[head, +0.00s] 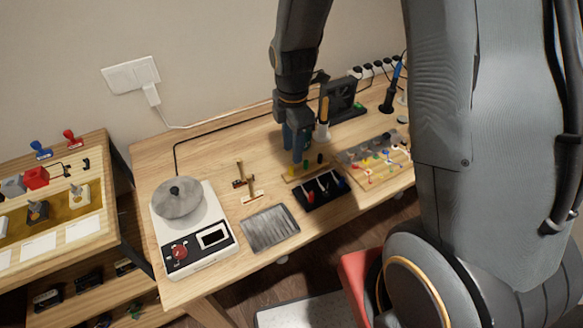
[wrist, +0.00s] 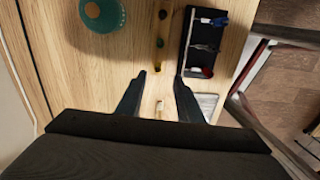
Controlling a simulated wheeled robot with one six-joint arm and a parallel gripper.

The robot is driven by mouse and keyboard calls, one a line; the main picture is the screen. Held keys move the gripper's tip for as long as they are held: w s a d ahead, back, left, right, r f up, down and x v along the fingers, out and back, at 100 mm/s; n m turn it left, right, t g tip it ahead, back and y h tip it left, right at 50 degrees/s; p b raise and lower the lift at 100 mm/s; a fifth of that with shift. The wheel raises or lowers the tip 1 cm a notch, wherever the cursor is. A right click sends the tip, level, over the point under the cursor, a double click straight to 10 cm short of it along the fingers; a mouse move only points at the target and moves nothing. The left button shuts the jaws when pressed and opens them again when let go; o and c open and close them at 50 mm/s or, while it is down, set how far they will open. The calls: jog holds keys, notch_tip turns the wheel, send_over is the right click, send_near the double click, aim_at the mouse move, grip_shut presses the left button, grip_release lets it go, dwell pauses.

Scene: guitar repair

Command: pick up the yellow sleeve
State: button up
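The yellow sleeve (head: 291,171) stands at the left end of a narrow wooden strip (head: 312,172), beside a dark green and a black piece. In the head view my gripper (head: 297,158) points down just above the strip's left part. The gap in height to the sleeve is hard to tell.
A black tray (head: 317,205) with tools lies close in front of the strip. A parts board (head: 362,178) lies to the right, a grey mat (head: 270,229) to the front left.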

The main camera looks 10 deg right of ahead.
aim_at(291, 170)
jog(key=shift+w+a+f+p, duration=0.1)
jog(key=shift+f+p, duration=0.5)
jog(key=shift+f, duration=1.35)
jog(key=shift+w+a+f+p, duration=0.1)
jog(key=shift+f+p, duration=0.45)
jog(key=shift+f, duration=1.4)
jog(key=c, duration=0.8)
